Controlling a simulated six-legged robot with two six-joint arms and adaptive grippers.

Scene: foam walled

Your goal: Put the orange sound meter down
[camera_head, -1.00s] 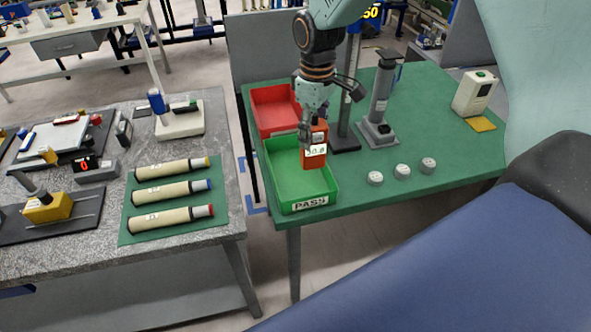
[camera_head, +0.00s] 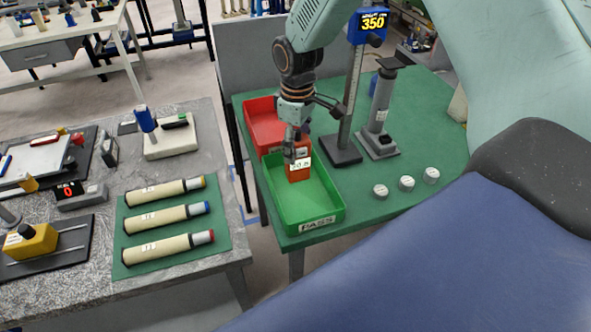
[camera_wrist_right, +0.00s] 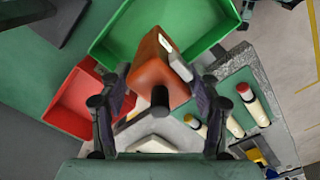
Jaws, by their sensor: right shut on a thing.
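The orange sound meter (camera_head: 299,167) has a pale display on its face and hangs upright from my right gripper (camera_head: 297,140). In the head view it is over the back part of the green PASS bin (camera_head: 326,215); I cannot tell whether it touches the bin. In the right wrist view the sound meter (camera_wrist_right: 158,76) sits between the two dark fingers of my right gripper (camera_wrist_right: 158,98), with the green bin (camera_wrist_right: 215,18) beyond it. My left gripper is not in view.
A red bin (camera_head: 262,122) stands behind the green one. A grey stand with a blue head (camera_head: 367,28) and a grey press-like device (camera_head: 378,115) stand to the right. A stone bench (camera_head: 190,275) is at left.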

